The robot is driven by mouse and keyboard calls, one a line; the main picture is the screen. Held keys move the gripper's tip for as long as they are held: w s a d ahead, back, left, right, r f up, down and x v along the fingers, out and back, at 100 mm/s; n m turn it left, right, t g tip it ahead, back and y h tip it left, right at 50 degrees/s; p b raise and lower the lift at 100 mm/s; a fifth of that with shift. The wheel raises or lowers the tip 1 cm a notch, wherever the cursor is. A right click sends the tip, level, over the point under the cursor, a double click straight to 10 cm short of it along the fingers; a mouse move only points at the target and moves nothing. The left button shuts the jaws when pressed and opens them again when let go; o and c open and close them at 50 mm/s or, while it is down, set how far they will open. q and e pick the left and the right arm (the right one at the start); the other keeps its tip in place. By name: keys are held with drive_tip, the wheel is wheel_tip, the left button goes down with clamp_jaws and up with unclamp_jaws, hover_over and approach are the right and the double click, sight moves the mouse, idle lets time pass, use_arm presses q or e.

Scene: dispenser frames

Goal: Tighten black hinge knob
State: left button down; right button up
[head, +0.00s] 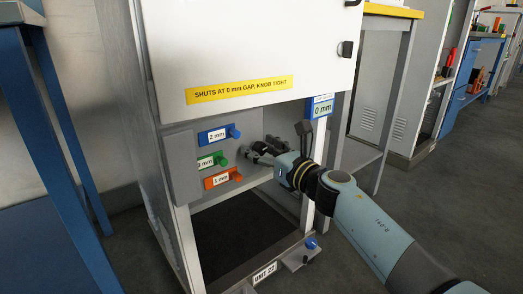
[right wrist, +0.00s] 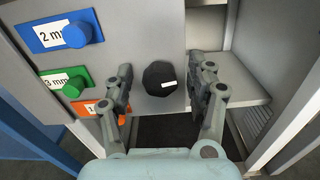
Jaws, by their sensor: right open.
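A black knob (right wrist: 160,78) with a white mark on its face is on the grey panel in the right wrist view. My right gripper (right wrist: 163,85) is open, with one finger on each side of the knob and visible space between each finger and it. In the head view my right gripper (head: 260,151) is at the panel, to the right of the coloured tags, and hides most of the knob. My left gripper is not in view.
Blue 2 mm (head: 218,134), green 3 mm (head: 210,161) and orange 1 mm (head: 221,177) tags with knobs sit left of the gripper. A 0 mm display (head: 320,107) is at the right post. A white door (head: 245,45) with a yellow label hangs above. The lower bay is open.

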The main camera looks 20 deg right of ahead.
drive_tip(key=shift+c, duration=0.2)
clamp_jaws()
